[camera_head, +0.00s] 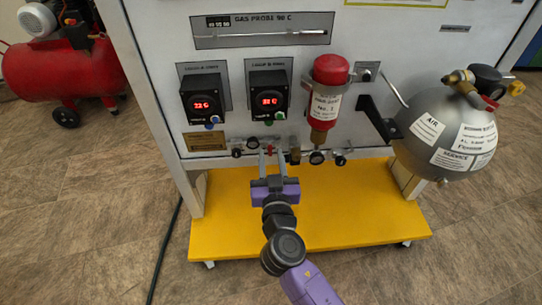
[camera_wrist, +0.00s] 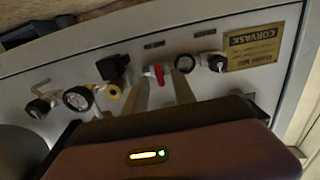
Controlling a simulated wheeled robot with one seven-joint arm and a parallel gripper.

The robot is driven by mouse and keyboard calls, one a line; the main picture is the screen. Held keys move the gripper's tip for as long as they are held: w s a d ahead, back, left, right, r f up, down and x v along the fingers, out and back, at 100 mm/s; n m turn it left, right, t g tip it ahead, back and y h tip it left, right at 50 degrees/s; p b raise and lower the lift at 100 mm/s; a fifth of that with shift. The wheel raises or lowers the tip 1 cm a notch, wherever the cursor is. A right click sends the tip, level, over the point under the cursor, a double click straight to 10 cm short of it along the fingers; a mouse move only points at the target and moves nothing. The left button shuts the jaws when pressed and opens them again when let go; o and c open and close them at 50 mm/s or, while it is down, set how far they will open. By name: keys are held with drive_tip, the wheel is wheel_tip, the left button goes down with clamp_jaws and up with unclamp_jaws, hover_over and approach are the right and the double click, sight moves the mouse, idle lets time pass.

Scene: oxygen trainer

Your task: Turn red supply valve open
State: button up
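The red supply valve handle (camera_wrist: 160,74) is small and sits on the lower pipe row of the white panel. In the wrist view it lies between the tips of my two fingers. My gripper (camera_wrist: 160,84) is open, with one finger on each side of the red handle. I cannot tell whether either finger touches it. In the head view my gripper (camera_head: 270,158) reaches the pipe row under the two red displays. There the red handle (camera_head: 269,150) is tiny and partly hidden by the fingers.
A gauge (camera_wrist: 77,98) and a brass fitting (camera_wrist: 113,91) sit left of my fingers in the wrist view; a black knob (camera_wrist: 217,62) sits right. A red cylinder (camera_head: 330,70) and grey tank (camera_head: 448,130) are at right. A yellow base platform (camera_head: 330,215) lies below.

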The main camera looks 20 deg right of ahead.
drive_tip(key=shift+w+d, duration=0.15)
drive_tip(key=shift+w, duration=0.25)
clamp_jaws()
